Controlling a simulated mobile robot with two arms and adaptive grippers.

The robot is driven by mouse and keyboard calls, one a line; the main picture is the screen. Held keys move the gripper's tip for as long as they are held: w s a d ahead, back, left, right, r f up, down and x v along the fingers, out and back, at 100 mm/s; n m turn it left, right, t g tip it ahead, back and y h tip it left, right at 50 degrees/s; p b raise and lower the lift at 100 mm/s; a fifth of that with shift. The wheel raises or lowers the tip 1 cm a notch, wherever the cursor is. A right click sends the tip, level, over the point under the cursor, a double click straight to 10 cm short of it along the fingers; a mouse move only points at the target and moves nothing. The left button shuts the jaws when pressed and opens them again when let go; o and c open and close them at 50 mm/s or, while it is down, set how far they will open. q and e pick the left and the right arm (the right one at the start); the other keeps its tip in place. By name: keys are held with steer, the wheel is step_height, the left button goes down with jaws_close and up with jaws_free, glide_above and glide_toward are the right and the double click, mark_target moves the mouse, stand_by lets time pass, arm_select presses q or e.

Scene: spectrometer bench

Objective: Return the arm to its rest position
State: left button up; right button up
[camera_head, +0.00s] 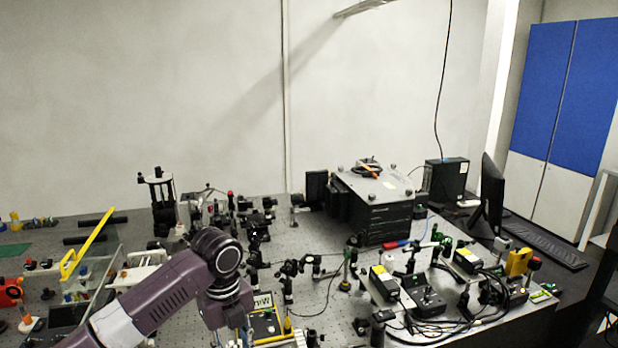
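My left arm (165,291) comes in from the lower left, dark purple with a light grey band. It bends at a round joint (215,250) over the left-middle of the bench, and its further link (226,305) points down towards the bottom edge. I cannot make out the fingers of my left gripper; they are hidden or below the frame. My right arm and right gripper are not in view.
The optical bench (325,318) is crowded with mounts. A black box instrument (383,222) stands at the back right, near a monitor (491,195) and keyboard (545,244). A yellow-handled clear case (92,270) stands left of my arm. The space above the bench is mostly free.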

arm_select(q)
steer(key=s+d+f+n+t+h, duration=0.1)
steer(key=s+d+f+n+h, duration=0.1)
steer(key=s+d+f+n, duration=0.4)
steer(key=s+d+f+n+h, duration=0.1)
steer(key=s+d+f+n, duration=0.2)
steer(key=s+f+n, duration=0.35)
steer(key=s+a+f+n+t+y, duration=0.2)
steer(key=s+a+n+y, duration=0.1)
steer(key=s+a+n, duration=1.25)
steer(key=s+d+f+m+g+b, duration=0.1)
steer(key=s+f+b, duration=0.1)
steer(key=f, duration=1.4)
steer(key=s+d+f+m+b, duration=0.1)
steer(key=s+f+b, duration=0.1)
steer(key=f, duration=1.4)
steer(key=s+a+f+b, duration=0.1)
steer(key=s+f+b, duration=0.1)
steer(key=s+f, duration=0.6)
steer(key=s+a+f+g+b, duration=0.1)
steer(key=s+a+f, duration=0.1)
steer(key=s+f, duration=0.6)
step_height(320, 180, down, 3)
steer(key=shift+s+a+r+b, duration=0.2)
steer(key=shift+s+a+b, duration=0.05)
steer(key=shift+s+b, duration=0.15)
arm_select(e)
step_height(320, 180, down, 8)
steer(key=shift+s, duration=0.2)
